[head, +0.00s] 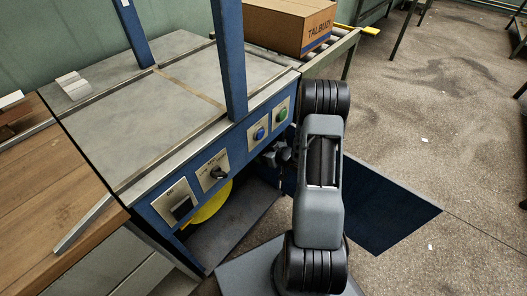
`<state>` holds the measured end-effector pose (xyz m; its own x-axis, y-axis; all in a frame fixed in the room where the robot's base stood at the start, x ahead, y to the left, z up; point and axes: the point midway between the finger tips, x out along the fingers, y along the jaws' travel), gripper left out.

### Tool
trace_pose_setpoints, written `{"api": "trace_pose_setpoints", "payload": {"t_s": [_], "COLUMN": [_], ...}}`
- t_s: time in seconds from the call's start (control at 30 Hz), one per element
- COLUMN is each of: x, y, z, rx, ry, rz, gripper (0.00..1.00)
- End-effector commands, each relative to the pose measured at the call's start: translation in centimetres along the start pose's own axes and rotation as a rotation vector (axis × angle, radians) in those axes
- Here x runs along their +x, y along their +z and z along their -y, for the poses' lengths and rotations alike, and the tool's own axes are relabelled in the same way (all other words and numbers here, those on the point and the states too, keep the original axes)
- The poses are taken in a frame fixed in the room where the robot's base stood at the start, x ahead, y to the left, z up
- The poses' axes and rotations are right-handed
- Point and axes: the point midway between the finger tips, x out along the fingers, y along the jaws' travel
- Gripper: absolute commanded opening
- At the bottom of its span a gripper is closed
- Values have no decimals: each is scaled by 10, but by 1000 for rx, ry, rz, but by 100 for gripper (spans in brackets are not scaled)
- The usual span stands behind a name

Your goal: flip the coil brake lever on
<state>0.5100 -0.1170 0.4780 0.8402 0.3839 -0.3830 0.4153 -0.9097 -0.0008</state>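The blue front of the machine carries a row of control plates. The leftmost plate has a dark switch (181,207), and the plate to its right has a black knob or lever (217,172) with small markings. I cannot read the labels, so I cannot tell which of these is the coil brake lever, or its setting. My arm stands in front of the machine's right end. What seems to be my gripper (270,156) is a small dark shape beside the arm, below the buttons and right of the knob. Its fingers are too small and hidden to judge.
A blue button (260,133) and a green button (282,114) sit further right on the panel. A yellow round part (208,204) shows under the machine. A blue post (230,60) rises at the front edge. A cardboard box (290,25) rests on rollers behind.

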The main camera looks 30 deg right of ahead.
Motion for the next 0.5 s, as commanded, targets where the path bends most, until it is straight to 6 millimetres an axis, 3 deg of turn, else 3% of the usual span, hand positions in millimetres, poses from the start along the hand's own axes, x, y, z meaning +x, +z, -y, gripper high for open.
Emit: {"api": "trace_pose_setpoints", "payload": {"t_s": [0.07, 0.5], "x": [0, 0], "y": [0, 0], "z": [0, 0], "rx": [0, -1], "ry": [0, 0], "rz": [0, 0], "gripper": [78, 36]}}
